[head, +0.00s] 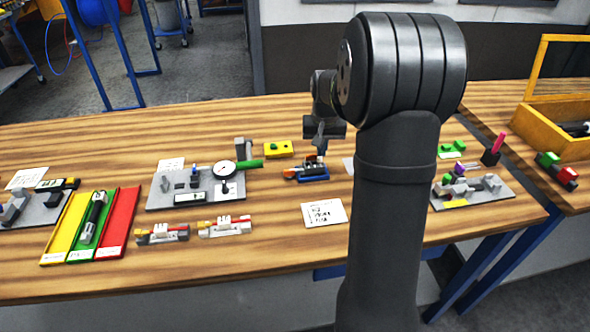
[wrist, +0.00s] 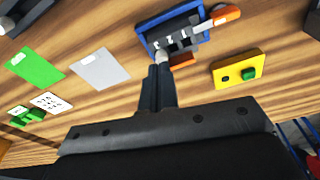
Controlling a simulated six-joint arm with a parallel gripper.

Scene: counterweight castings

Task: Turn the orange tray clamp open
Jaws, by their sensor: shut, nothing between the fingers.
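A small blue tray (wrist: 152,46) holds dark grey parts with pale marks, in the upper middle of the wrist view; it also shows in the head view (head: 316,178). The orange tray clamp (wrist: 222,17) is a bar with a pale metal part, lying across the tray's right end in the wrist view; in the head view its orange (head: 289,173) shows at the tray's left. A second orange-brown piece (wrist: 184,60) sits at the tray's near edge. My gripper (wrist: 160,68) is shut and empty, its fingertips close to this edge; contact cannot be told. In the head view my gripper (head: 320,150) is just behind the tray.
A yellow block with a green knob (wrist: 240,73) lies beside the tray. A dial gauge (head: 223,169) stands on a grey plate to the left in the head view. A white card (head: 324,213) lies in front. Bare wood surrounds the card.

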